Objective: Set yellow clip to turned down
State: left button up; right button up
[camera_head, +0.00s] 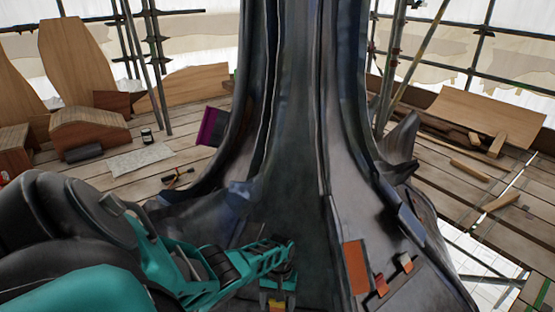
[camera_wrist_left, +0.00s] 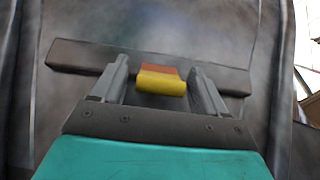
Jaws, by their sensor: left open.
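The yellow clip (camera_wrist_left: 162,85) shows in the left wrist view as a small yellow block with an orange-red upper part. It lies in front of a dark bar (camera_wrist_left: 78,55) on the grey metal surface. My left gripper (camera_wrist_left: 160,82) is open, with one finger on each side of the clip and a visible gap to each. In the head view my left gripper (camera_head: 278,282) reaches down at the foot of the spire, and a bit of the yellow clip (camera_head: 276,303) shows at the bottom edge. The clip's exact tilt is hard to tell. My right gripper is not in view.
The dark fluted spire (camera_head: 290,150) fills the middle. An orange plate (camera_head: 355,267) and small red and tan pieces (camera_head: 382,285) sit on its foot to the right. Scaffold poles (camera_head: 155,70) and planks with wooden pieces (camera_head: 85,128) surround it.

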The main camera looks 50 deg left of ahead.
pick_arm(q)
jog(key=p+v, duration=0.3)
jog(key=v, duration=0.2)
jog(key=shift+r+p, duration=0.2)
jog(key=shift+p, duration=0.15)
jog(key=p+v, duration=0.4)
jog(key=v, duration=0.3)
jog(key=shift+r, duration=0.2)
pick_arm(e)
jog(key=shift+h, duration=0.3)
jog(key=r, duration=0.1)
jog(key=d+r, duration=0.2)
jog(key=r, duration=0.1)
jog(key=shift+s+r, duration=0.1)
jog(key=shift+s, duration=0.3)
pick_arm(q)
jog(key=shift+a, duration=0.1)
